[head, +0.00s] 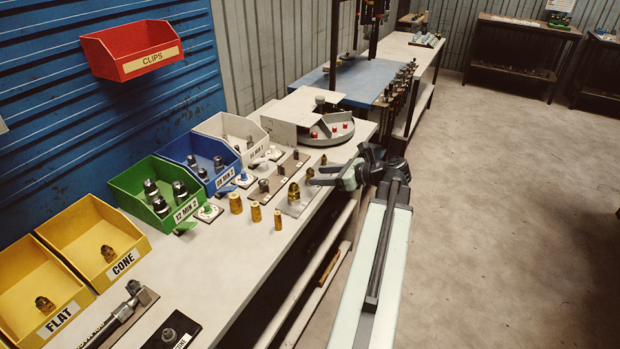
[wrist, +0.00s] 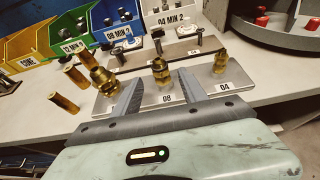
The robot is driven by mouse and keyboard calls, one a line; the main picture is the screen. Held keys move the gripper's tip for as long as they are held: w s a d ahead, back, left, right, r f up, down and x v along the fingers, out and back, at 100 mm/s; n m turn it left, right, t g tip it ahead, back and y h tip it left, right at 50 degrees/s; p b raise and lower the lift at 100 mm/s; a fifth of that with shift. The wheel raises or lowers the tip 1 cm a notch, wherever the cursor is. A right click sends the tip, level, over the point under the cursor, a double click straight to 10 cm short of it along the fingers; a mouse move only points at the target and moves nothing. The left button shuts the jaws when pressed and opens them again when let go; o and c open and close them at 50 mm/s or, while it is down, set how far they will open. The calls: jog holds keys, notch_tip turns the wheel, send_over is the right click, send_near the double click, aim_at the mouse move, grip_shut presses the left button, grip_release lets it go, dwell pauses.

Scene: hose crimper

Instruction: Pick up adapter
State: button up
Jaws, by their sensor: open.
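Several brass adapters stand upright on a grey plate marked 08 and 04 (wrist: 173,99) on the bench. The middle adapter (wrist: 161,72) is beyond the gap between my fingertips in the wrist view. A larger brass adapter (wrist: 103,78) stands left of my left finger, and another (wrist: 220,62) stands to the right by the 04 label. In the head view, one brass adapter (head: 293,192) shows left of my gripper (head: 312,177). My gripper (wrist: 160,88) is open and empty; contact with the plate cannot be told.
Loose brass cylinders (head: 256,211) stand left of the plate. Yellow (head: 85,213), green (head: 130,175), blue (head: 180,150) and white (head: 213,125) bins line the back. A round grey turntable (head: 335,134) stands beyond.

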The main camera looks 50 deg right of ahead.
aim_at(310, 168)
jog(key=b+x, duration=0.1)
jog(key=x, duration=0.4)
jog(key=shift+d+r+b, duration=0.1)
jog(key=shift+r+b, duration=0.1)
jog(key=shift+b, duration=0.15)
jog(key=shift+r, duration=0.1)
grip_shut()
notch_tip(310, 168, up, 4)
jog(key=p, duration=0.4)
jog(key=s+p, duration=0.1)
jog(key=s, duration=1.5)
jog(key=shift+r, duration=0.5)
